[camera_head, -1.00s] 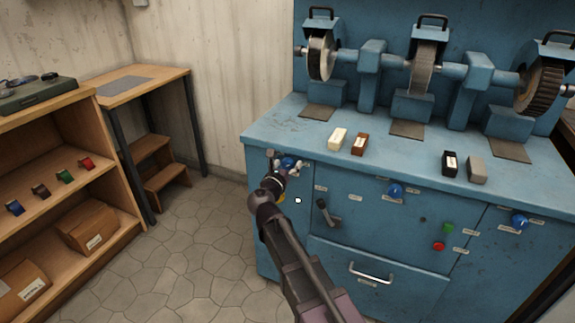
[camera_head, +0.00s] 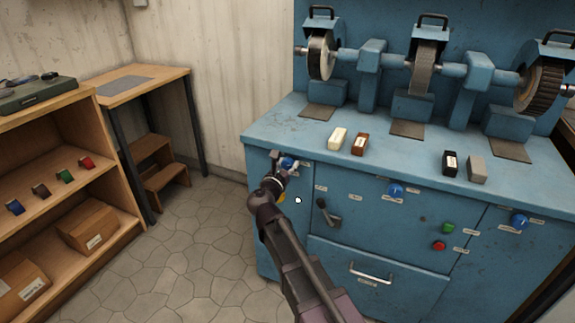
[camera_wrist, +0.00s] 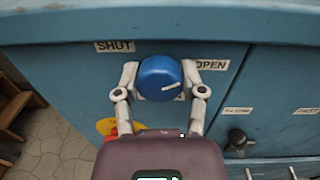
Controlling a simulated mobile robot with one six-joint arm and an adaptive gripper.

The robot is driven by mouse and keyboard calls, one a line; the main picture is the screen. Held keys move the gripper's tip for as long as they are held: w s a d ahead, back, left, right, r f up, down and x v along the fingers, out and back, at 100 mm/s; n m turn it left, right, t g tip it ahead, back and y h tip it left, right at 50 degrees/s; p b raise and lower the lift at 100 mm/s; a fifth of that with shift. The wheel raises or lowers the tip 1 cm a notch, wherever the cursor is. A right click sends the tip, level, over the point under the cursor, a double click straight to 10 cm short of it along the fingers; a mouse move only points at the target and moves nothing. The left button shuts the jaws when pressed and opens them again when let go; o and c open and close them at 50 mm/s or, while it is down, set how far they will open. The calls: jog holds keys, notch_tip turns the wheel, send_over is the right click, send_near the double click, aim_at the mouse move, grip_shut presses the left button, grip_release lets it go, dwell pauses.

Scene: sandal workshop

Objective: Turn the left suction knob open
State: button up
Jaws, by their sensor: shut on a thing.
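The left suction knob (camera_wrist: 158,72) is round and blue, on the blue cabinet front. In the wrist view it sits between a SHUT label (camera_wrist: 115,46) at its left and an OPEN label (camera_wrist: 212,65) at its right. Its white pointer line lies on the right side, slanting slightly up to the right, a little below the OPEN label's level. My gripper (camera_wrist: 160,77) is shut on the knob, one pale finger on each side. In the head view the knob (camera_head: 288,162) is partly hidden by my gripper.
Two more blue knobs (camera_head: 396,190) (camera_head: 520,222), a black lever (camera_head: 327,213), a green button (camera_head: 448,228) and a red button (camera_head: 439,246) are on the cabinet. Polishing bars and grinding wheels are on top. A wooden shelf (camera_head: 118,190) stands at the left; the floor between is clear.

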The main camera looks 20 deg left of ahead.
jog(key=m, duration=0.6)
jog(key=shift+w, duration=0.1)
dwell(0.4)
jog(key=o, duration=1.2)
jog(key=shift+c, duration=0.2)
jog(key=s, duration=0.7)
jog(key=shift+s+a, duration=0.2)
jog(key=shift+s, duration=0.1)
jog(key=shift+s, duration=0.1)
